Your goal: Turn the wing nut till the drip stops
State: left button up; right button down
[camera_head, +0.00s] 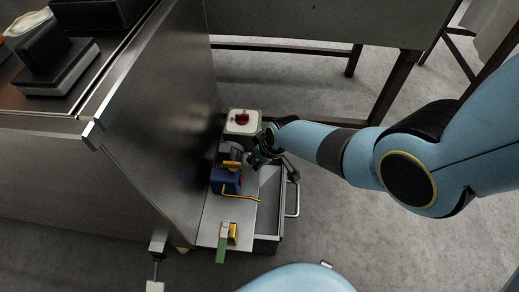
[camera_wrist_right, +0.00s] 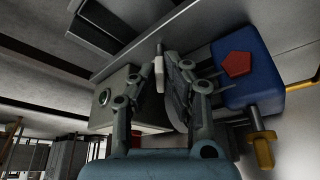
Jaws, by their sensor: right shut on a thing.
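My right gripper (camera_head: 262,153) reaches down beside the grey round motor-like part (camera_head: 233,151) on the low bench, between a white box and a blue block (camera_head: 225,181). In the right wrist view its fingers (camera_wrist_right: 160,78) are closed around a small pale upright piece (camera_wrist_right: 159,73), which seems to be the wing nut; its shape is largely hidden. The blue block (camera_wrist_right: 250,68) with a red five-sided face is right of the fingers there, with a brass-yellow fitting (camera_wrist_right: 262,143) below it. No drip can be made out. My left gripper is not in view.
The white box has a red knob (camera_head: 242,119). A yellow tube (camera_head: 240,197) runs from the blue block. A green-handled part (camera_head: 221,246) lies at the near end. A grey tray (camera_head: 269,200) stands to the right, and a tall steel panel (camera_head: 160,110) closes the left side.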

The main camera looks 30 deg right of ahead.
jog(key=shift+a+m+h, duration=0.2)
jog(key=shift+m+h, duration=0.2)
jog(key=shift+m, duration=0.5)
jog(key=shift+a+m+h, duration=0.1)
jog(key=shift+m+h, duration=0.2)
jog(key=shift+m, duration=0.5)
jog(key=shift+a+m, duration=0.1)
jog(key=shift+m, duration=0.5)
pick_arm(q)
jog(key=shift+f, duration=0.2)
pick_arm(e)
jog(key=shift+m+h, duration=0.5)
jog(key=shift+m, duration=0.3)
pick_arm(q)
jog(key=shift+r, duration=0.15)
pick_arm(e)
jog(key=shift+a, duration=0.1)
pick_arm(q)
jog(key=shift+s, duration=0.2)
pick_arm(e)
jog(key=c, duration=1.4)
grip_release()
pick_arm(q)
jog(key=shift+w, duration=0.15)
pick_arm(e)
jog(key=shift+r, duration=0.15)
